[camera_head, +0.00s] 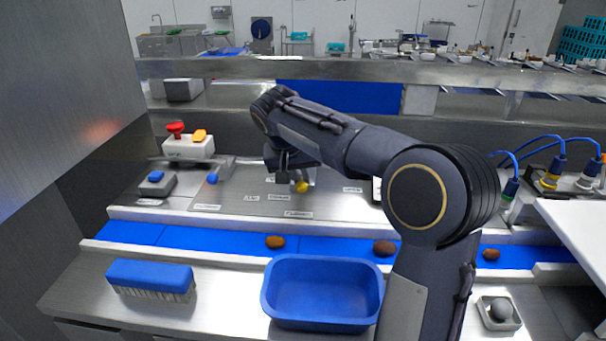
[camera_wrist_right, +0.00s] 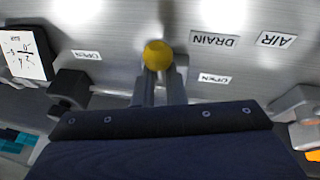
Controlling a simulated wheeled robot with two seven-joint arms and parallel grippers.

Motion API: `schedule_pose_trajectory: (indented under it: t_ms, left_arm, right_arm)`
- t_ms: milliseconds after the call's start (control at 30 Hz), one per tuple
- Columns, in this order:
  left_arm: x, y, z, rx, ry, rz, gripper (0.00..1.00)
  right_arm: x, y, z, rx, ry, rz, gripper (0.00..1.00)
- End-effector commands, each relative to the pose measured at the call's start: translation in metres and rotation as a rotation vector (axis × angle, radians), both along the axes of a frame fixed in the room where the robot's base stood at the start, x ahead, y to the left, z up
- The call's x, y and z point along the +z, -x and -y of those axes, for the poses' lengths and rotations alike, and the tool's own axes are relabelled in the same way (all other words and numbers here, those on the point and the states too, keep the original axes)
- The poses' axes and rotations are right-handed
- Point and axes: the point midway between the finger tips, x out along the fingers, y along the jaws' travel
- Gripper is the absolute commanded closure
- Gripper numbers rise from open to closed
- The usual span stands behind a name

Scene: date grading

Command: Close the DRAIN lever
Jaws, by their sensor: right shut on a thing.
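The DRAIN lever has a yellow knob (camera_head: 302,187), which sits on the steel panel behind the belt. In the right wrist view the yellow knob (camera_wrist_right: 157,54) shows at the tips of my right gripper's two fingers. My right gripper (camera_head: 286,178) is shut on this lever, reaching it from behind and above. The DRAIN label (camera_wrist_right: 214,39) is beside the knob, and a CLOSED label (camera_head: 298,214) lies on the panel's front part. The lever's stem is mostly hidden by the fingers. My left gripper is not in view.
A lever with a blue knob (camera_head: 212,179) stands to the left, near a box with a red button (camera_head: 176,128). The blue belt (camera_head: 225,239) carries several dates. A blue tray (camera_head: 323,322) and a brush (camera_head: 150,276) are in front. My right arm crosses the belt.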

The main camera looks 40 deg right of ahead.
Motion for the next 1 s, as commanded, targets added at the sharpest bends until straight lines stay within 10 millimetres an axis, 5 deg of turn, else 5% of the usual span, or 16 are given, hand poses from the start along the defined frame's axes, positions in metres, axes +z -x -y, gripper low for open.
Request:
schedule_pose_trajectory:
  t_ms: [667, 700, 833, 1000]
  left_arm:
    - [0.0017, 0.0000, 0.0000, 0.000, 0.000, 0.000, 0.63]
    - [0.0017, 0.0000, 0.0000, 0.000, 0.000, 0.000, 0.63]
    - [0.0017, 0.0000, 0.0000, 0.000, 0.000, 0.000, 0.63]
    - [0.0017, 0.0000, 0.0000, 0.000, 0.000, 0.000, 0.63]
  right_arm:
    - [-0.0007, -0.0015, -0.0020, -0.067, -0.003, -0.002, 1.00]
    - [-0.0007, -0.0015, -0.0020, -0.066, -0.002, -0.002, 0.87]
    - [-0.0006, -0.0016, -0.0020, -0.066, -0.002, -0.001, 0.70]
    - [-0.0004, -0.0016, -0.0019, -0.065, -0.001, -0.001, 0.67]
